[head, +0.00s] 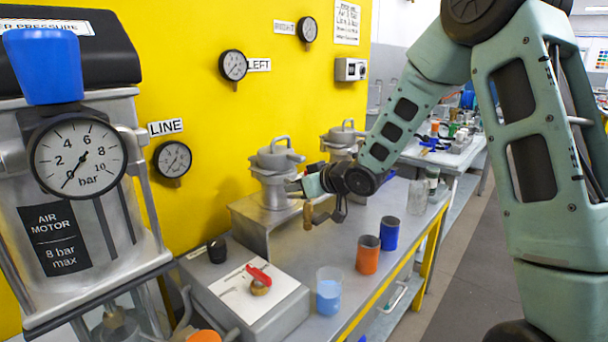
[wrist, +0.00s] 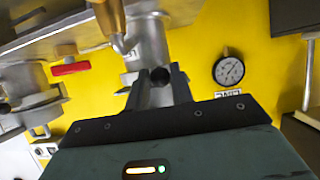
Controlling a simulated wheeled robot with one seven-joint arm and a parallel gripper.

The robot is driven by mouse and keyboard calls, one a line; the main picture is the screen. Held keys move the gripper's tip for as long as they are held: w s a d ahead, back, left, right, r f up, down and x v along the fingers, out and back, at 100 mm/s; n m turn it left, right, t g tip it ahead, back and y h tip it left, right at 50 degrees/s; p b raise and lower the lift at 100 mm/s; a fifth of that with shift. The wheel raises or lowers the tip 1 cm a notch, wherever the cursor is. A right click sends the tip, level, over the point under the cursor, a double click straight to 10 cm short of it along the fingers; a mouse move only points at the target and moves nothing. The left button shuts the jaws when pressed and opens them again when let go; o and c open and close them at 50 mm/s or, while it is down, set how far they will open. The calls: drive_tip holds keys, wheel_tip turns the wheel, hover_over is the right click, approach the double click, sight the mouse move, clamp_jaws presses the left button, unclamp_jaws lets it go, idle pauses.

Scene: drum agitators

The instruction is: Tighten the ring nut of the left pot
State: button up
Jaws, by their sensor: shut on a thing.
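The left pot (head: 275,165) is a grey metal vessel with a lidded top, standing on a raised metal shelf by the yellow wall. My gripper (head: 297,187) is at its right side, at the height of its neck. In the upside-down wrist view, my gripper (wrist: 161,82) has its two fingers on either side of a small dark round end (wrist: 160,75), in front of the left pot (wrist: 146,45). It looks like a lug of the ring nut; most of the ring is hidden by the fingers.
The right pot (head: 343,138) stands just behind; a red handle (wrist: 70,68) shows near it. An orange cup (head: 368,258), a blue cup (head: 389,233) and a beaker (head: 328,295) stand on the bench.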

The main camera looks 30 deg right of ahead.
drive_tip(key=shift+a, duration=0.45)
drive_tip(key=shift+o, duration=0.3)
drive_tip(key=shift+a+b, duration=0.35)
drive_tip(key=shift+a, duration=0.6)
drive_tip(key=o, duration=1.5)
drive_tip(key=shift+w, duration=0.15)
